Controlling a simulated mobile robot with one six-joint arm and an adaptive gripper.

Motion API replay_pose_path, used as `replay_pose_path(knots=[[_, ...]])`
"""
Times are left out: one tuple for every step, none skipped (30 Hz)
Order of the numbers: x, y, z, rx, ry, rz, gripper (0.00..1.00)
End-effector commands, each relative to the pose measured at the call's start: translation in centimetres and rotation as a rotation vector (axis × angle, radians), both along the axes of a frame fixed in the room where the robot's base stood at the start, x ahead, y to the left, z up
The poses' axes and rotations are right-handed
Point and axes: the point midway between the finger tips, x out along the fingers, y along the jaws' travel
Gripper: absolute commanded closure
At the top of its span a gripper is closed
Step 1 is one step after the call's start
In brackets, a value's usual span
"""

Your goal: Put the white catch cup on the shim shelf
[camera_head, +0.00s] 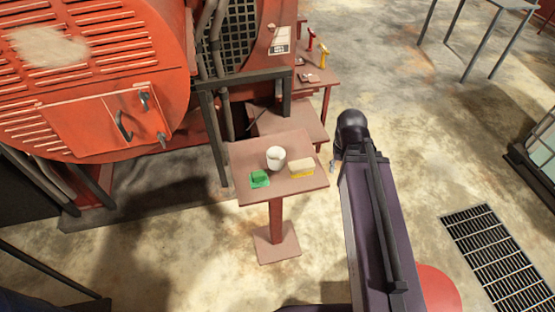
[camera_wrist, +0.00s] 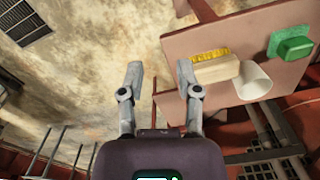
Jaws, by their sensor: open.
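The white catch cup (camera_head: 276,158) stands upright on a small red pedestal table (camera_head: 250,195) in the head view. It also shows in the wrist view (camera_wrist: 254,82), to the right of my gripper. My gripper (camera_wrist: 160,72) is open and empty in the wrist view, beside the table edge and apart from the cup. In the head view my arm hides most of the gripper; a bit of it shows at the table's right (camera_head: 333,166). I cannot tell for sure which surface is the shim shelf.
A green block (camera_head: 259,178) and a yellow-bristled brush (camera_head: 301,168) lie close to the cup. A red bench (camera_head: 320,78) with small tools stands behind, near the large red engine (camera_head: 80,70). A floor grate (camera_head: 490,255) is at right. Open floor lies right of the table.

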Motion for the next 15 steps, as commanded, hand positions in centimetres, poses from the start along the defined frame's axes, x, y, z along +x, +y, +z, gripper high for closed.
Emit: replay_pose_path(knots=[[0.1, 0.1, 0.0, 0.0, 0.0, 0.0, 0.56], [0.2, 0.2, 0.0, 0.0, 0.0, 0.0, 0.56], [0.4, 0.4, 0.0, -0.001, 0.0, -0.001, 0.56], [0.7, 0.5, 0.0, -0.001, 0.001, -0.001, 0.56], [0.9, 0.8, -0.1, -0.002, 0.001, -0.002, 0.56], [1.3, 1.1, -0.1, -0.003, 0.001, -0.003, 0.56], [1.7, 1.4, -0.1, -0.004, 0.002, -0.006, 0.56], [2.2, 1.8, -0.1, -0.005, 0.002, -0.008, 0.56], [2.8, 2.8, -0.1, -0.006, 0.003, -0.007, 0.56], [3.3, 3.5, -0.2, -0.008, 0.004, -0.009, 0.56], [3.9, 4.1, -0.2, -0.009, 0.004, -0.01, 0.56], [4.7, 5.0, -0.2, -0.012, 0.005, -0.016, 0.56], [5.3, 5.8, -0.3, -0.014, 0.005, -0.019, 0.56], [6.0, 6.6, -0.3, -0.016, 0.006, -0.023, 0.56], [6.9, 7.7, -0.4, -0.019, 0.006, -0.029, 0.56]])
